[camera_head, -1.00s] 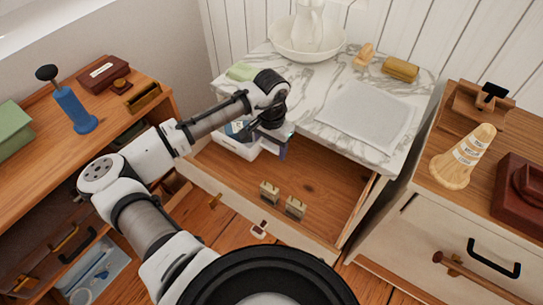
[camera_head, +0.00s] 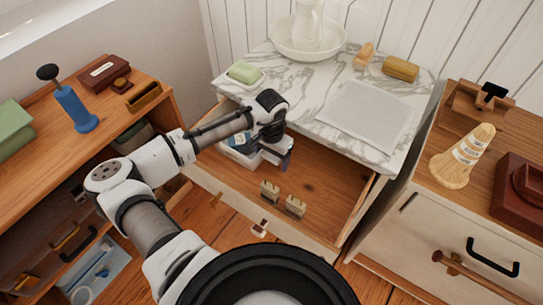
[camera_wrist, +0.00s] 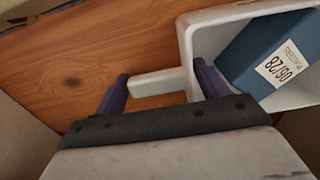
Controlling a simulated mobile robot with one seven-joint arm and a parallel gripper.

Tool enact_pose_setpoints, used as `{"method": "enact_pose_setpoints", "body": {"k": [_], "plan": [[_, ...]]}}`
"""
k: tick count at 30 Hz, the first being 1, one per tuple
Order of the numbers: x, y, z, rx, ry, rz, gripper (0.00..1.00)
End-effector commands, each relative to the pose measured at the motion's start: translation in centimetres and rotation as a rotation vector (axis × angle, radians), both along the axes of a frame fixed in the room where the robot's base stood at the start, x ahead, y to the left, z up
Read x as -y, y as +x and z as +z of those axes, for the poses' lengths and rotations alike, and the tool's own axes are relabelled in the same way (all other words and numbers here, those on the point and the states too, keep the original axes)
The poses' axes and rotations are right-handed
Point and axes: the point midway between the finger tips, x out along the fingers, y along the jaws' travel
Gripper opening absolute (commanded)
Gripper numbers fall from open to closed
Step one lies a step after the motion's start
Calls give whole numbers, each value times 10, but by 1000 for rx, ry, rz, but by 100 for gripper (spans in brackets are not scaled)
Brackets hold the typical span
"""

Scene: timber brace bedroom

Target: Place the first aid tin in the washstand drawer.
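The first aid tin appears to be the white open-topped box (camera_head: 238,157) low in the left part of the washstand drawer (camera_head: 320,182). In the wrist view the white tin (camera_wrist: 187,48) holds a blue plasters box (camera_wrist: 275,45) and has a white bar handle (camera_wrist: 158,82) on its side. My gripper (camera_wrist: 160,82) is open, its two fingers wide apart on either side of the handle's length. The right finger overlaps the tin's near corner; contact is unclear. In the head view my gripper (camera_head: 277,155) reaches into the open drawer and partly hides the tin.
The marble top (camera_head: 310,85) overhangs the back, carrying a basin (camera_head: 308,42), soap (camera_head: 244,72) and a folded cloth (camera_head: 366,115). The drawer's right floor is clear.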

Motion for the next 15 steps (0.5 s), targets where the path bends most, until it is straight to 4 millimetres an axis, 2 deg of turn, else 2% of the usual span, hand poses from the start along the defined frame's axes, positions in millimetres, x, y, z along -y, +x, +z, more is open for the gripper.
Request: {"method": "enact_pose_setpoints", "body": {"k": [10,15], "plan": [[0,0,2,1,1,0,80],[0,1,19,2,-2,0,80]]}}
